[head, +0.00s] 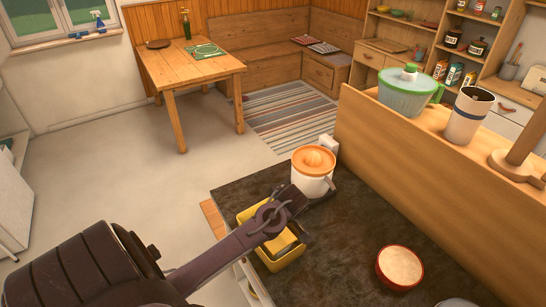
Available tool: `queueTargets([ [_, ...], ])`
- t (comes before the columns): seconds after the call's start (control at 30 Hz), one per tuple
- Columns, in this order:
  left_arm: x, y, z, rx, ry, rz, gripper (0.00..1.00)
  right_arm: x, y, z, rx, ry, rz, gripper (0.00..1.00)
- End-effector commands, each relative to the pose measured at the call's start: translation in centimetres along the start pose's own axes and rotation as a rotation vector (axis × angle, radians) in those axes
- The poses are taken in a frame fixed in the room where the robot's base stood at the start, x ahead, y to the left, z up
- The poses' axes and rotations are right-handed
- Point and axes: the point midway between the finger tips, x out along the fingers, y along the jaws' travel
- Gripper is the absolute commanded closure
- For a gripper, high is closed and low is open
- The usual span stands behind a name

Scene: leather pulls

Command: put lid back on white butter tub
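My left arm comes in from the left over the dark countertop. Its gripper (312,197) is beside the base of a white juicer with an orange top (314,162); I cannot tell whether they touch or whether its fingers are apart. A yellow open rectangular container (283,261) sits on the counter, partly hidden under my arm, with a paler yellow block (279,243) inside. I cannot make out a clearly white butter tub or a separate lid. A pale rounded thing (456,303) is cut off at the bottom edge. My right gripper is not in view.
A red bowl with pale contents (400,267) stands on the dark counter (350,235). A raised wooden ledge (420,165) borders it, carrying a green-lidded bowl (408,92), a tall cup (468,115) and a wooden stand (520,158). The counter's middle is clear.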

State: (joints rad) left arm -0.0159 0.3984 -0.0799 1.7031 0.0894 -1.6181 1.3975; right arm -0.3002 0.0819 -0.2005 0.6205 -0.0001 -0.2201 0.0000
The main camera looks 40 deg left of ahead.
Motion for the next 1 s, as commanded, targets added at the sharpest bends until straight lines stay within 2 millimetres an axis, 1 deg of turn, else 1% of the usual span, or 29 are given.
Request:
queueTargets([
  [0.13,-0.02,0.02,-0.03,0.0,0.0,0.0,1.0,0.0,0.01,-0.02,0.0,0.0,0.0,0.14],
  [0.17,-0.02,0.02,-0.03,0.0,0.0,0.0,0.85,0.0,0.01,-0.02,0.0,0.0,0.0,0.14],
  [0.33,-0.02,0.02,-0.03,0.0,0.0,0.0,0.63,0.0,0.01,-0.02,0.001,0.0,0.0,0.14],
  [0.37,-0.02,0.01,-0.03,0.0,0.0,0.0,0.61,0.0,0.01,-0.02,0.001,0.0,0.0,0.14],
  [0.53,-0.01,0.01,-0.02,0.0,0.0,0.0,0.61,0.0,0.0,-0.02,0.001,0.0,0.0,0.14],
  [0.57,-0.01,0.01,-0.02,0.0,0.0,0.0,0.58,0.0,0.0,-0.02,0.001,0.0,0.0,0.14],
  [0.7,-0.01,0.0,-0.01,0.0,0.0,0.0,0.4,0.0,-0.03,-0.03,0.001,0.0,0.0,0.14],
  [1.0,-0.08,0.01,-0.04,0.0,0.0,0.0,0.39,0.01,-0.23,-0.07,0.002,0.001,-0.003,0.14],
])
